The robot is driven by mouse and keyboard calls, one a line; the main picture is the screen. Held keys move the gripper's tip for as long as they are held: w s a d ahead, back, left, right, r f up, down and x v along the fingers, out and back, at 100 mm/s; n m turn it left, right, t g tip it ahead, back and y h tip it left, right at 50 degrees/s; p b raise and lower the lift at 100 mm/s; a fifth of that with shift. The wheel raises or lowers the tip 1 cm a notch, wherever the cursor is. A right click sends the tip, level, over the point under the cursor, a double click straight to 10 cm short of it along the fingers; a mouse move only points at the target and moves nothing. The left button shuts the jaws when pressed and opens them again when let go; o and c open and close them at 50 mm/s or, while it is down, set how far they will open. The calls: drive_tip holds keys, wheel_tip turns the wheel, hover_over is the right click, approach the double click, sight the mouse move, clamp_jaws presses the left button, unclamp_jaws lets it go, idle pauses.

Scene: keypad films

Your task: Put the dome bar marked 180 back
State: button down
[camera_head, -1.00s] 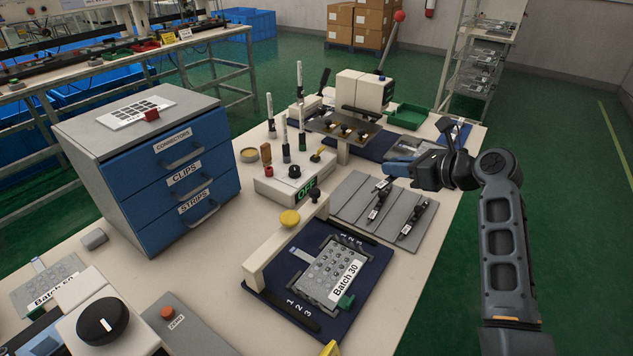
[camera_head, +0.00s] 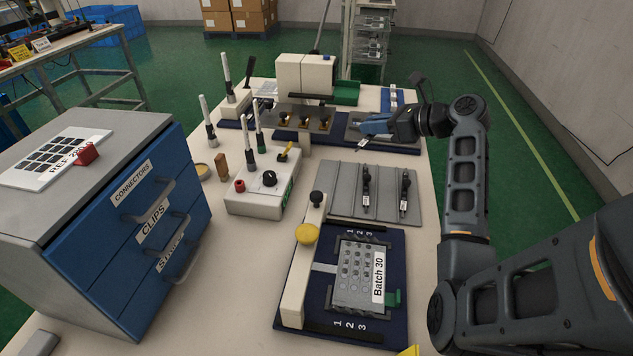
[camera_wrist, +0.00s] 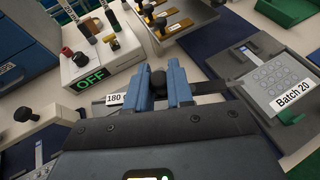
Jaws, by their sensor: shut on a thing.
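My gripper (camera_wrist: 160,76) is shut on the black knob of the dome bar marked 180 (camera_wrist: 116,99). In the wrist view, the bar lies crosswise between the blue fingers, with its white label at the left. In the head view my gripper (camera_head: 364,129) is past the far edge of the grey rack (camera_head: 344,190), and the bar's label shows small below the fingers. The bar seems held up, clear of the rack. Two other black bars, one in the middle (camera_head: 365,187) and one at the right (camera_head: 404,190), lie in the rack. The rack's left part is bare.
A control box (camera_head: 259,193) reading OFF stands left of the rack. A Batch 30 plate (camera_head: 356,268) sits in a blue fixture in front. A Batch 20 plate (camera_wrist: 279,80) lies right of my gripper in the wrist view. A press (camera_head: 304,76) stands behind.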

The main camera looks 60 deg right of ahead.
hover_over(327, 184)
wheel_tip(327, 184, down, 7)
drive_tip(key=shift+r, duration=0.1)
drive_tip(key=shift+f, duration=2.05)
drive_tip(key=shift+f, duration=0.35)
drive_tip(key=c, duration=1)
unclamp_jaws()
drive_tip(key=shift+r, duration=0.4)
drive_tip(key=v, duration=1.2)
